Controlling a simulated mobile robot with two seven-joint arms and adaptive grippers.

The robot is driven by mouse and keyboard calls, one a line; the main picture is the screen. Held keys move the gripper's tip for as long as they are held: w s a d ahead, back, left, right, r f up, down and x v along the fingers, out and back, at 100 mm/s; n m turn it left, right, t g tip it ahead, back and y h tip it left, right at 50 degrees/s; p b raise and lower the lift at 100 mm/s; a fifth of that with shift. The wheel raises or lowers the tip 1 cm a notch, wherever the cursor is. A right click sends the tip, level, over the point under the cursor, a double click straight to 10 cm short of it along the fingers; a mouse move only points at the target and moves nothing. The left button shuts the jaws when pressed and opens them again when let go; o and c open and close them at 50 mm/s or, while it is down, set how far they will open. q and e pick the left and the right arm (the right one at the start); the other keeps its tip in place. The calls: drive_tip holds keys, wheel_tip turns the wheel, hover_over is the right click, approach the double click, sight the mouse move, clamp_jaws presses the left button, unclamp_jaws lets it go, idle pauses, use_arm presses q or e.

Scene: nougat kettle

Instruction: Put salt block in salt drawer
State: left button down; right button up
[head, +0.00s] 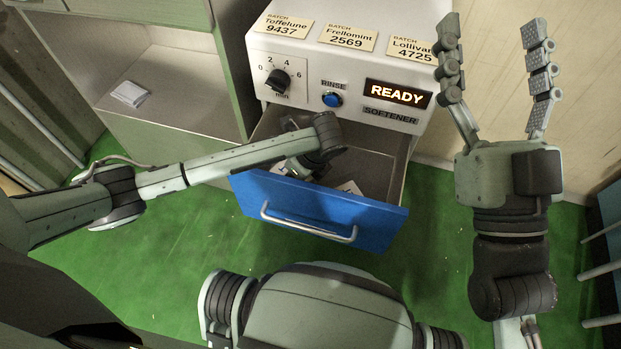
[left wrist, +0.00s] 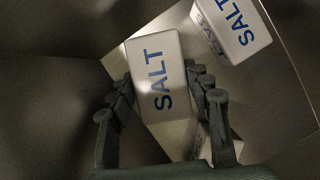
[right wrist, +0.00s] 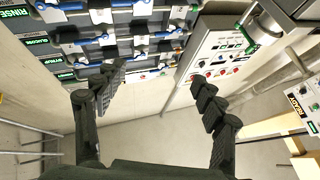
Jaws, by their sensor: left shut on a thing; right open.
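The salt drawer (head: 315,212) with a blue front and metal handle is pulled open under the white machine. My left arm reaches into it from the left, and its gripper is mostly hidden by its own wrist in the head view. In the left wrist view, my left gripper (left wrist: 160,88) is shut on a white salt block (left wrist: 157,75) with blue SALT lettering. A second salt block (left wrist: 235,28) lies at upper right, and part of another white block shows low beside the right finger. My right gripper (head: 491,35) is open and empty, raised right of the machine.
The white machine (head: 345,50) has a dial, a blue rinse button, a READY display and batch labels. A cabinet shelf (head: 175,85) at left holds a small white item (head: 130,93). Racks with bars stand at both sides. Green floor surrounds the drawer.

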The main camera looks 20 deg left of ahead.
sight(310, 177)
use_arm(q)
drive_tip(key=shift+w+f, duration=0.1)
drive_tip(key=shift+f, duration=0.75)
drive_tip(key=w+d, duration=0.1)
drive_tip(key=w+d+f+b, duration=0.1)
drive_tip(key=d, duration=0.1)
drive_tip(key=shift+w+d+f, duration=0.1)
drive_tip(key=shift+d, duration=0.05)
use_arm(e)
drive_tip(key=s+r+t, duration=0.1)
drive_tip(key=d+r+t, duration=0.1)
drive_tip(key=shift+s+d+r+t, duration=0.15)
drive_tip(key=shift+s+r+t, duration=0.1)
drive_tip(key=shift+s+t, duration=0.1)
use_arm(q)
drive_tip(key=shift+f, duration=0.1)
drive_tip(key=c, duration=0.7)
unclamp_jaws()
drive_tip(key=p+v, duration=0.2)
drive_tip(key=v, duration=1)
use_arm(e)
drive_tip(key=f+g, duration=0.1)
drive_tip(key=w+a+f+g, duration=0.1)
drive_tip(key=f+g, duration=0.1)
drive_tip(key=w+a+f+g, duration=0.1)
drive_tip(key=shift+w+f, duration=0.15)
